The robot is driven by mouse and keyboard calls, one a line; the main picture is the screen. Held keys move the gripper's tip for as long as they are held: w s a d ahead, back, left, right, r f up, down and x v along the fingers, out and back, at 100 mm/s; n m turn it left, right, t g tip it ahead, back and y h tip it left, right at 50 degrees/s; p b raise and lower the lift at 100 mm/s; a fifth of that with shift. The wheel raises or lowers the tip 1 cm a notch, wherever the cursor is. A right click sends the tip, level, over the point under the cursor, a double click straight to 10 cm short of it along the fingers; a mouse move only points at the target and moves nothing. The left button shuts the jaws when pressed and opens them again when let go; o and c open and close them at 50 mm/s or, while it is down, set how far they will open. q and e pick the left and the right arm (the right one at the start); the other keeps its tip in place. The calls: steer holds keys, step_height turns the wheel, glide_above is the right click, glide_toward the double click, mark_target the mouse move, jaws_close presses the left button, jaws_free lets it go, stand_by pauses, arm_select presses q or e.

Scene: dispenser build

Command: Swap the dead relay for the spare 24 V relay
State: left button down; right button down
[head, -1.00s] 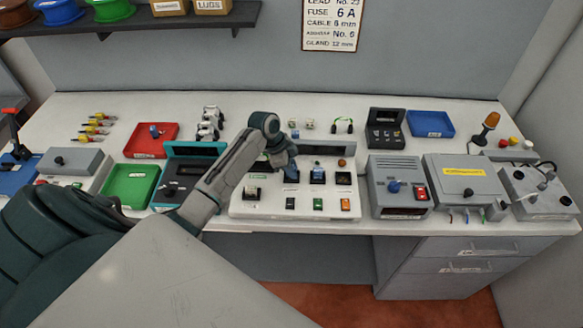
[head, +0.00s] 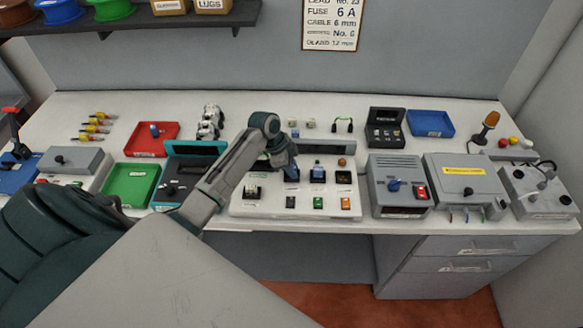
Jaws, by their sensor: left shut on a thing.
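My left gripper (head: 284,161) is over the white relay board (head: 272,209) and shut on a small blue relay (head: 291,174). The relay is at a socket in the board's back row; my gripper partly hides it, and I cannot tell whether it is seated. Another blue relay (head: 317,175) stands in the socket to its right. A small blue part (head: 154,131) lies in the red tray (head: 140,143). My right gripper is not in view.
A green tray (head: 128,185) and a teal-lidded case (head: 178,190) lie left of the board. A grey box with a blue knob (head: 399,186) stands close on the right. A blue tray (head: 430,123) is at the back.

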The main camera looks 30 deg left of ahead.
arm_select(q)
steer(key=shift+s+f, duration=0.15)
steer(key=shift+f, duration=0.15)
